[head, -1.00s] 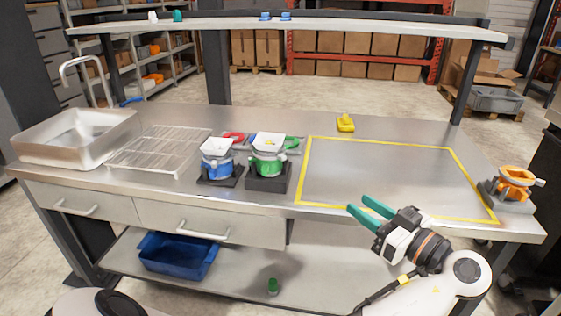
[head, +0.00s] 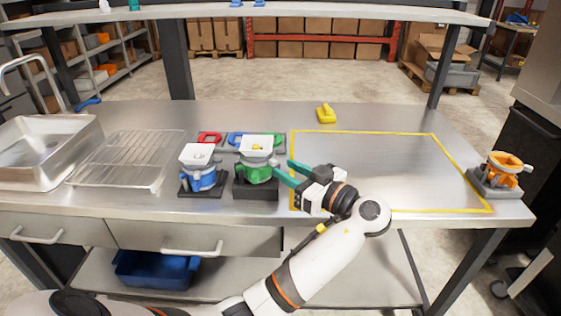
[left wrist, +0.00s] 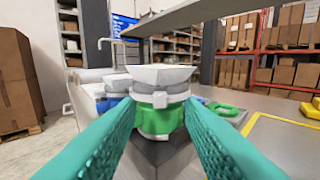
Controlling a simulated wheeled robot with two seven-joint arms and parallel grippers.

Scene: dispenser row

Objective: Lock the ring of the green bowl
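The green bowl (head: 257,173) stands upright on a dark base on the bench, with a pale ring (head: 256,158) around it and a white square hopper (head: 256,143) on top. In the left wrist view the green bowl (left wrist: 157,122) is straight ahead, and a small pale tab (left wrist: 160,100) on its ring faces me. My left gripper (head: 286,171) is open and empty, just right of the green bowl. Its teal fingers (left wrist: 159,103) frame the ring in the left wrist view; whether they touch it I cannot tell. My right gripper is not in view.
A blue bowl unit (head: 199,177) stands close left of the green one. Red, blue and green rings lie behind on a holder (head: 238,142). An orange unit (head: 503,169) stands far right. The yellow-outlined area (head: 390,165) is largely clear. A shelf (head: 330,12) spans above.

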